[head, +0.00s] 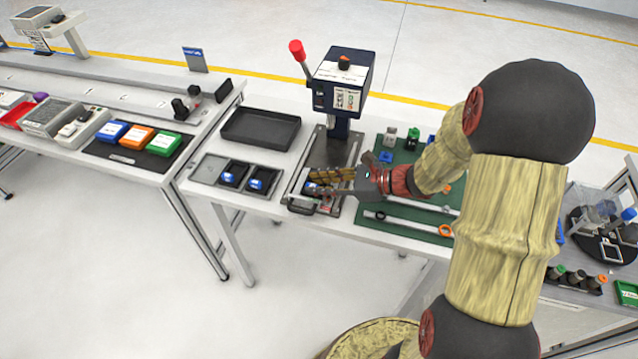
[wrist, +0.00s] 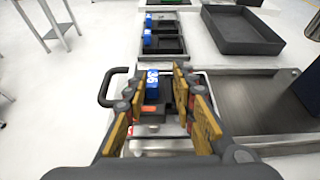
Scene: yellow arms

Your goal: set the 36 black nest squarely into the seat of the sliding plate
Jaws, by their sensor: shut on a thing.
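My gripper (head: 322,183) is over the front end of the sliding plate (head: 333,207), near its handle (head: 302,208). In the wrist view its yellow-padded fingers (wrist: 158,82) are shut on the 36 black nest (wrist: 168,98), which has a blue face marked 36 (wrist: 152,84) on its left side. The nest's blue part also shows just left of the fingers in the head view (head: 309,185). The nest lies over the plate's front area. The fingers hide the seat and the nest's lower edges, so I cannot tell whether it is seated or square.
A grey tray (head: 208,168) left of the plate holds two black nests with blue faces. A black empty tray (head: 262,128) lies behind it. The press (head: 343,80) with a red-knobbed lever stands behind the plate. A green mat (head: 400,212) with small parts lies right.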

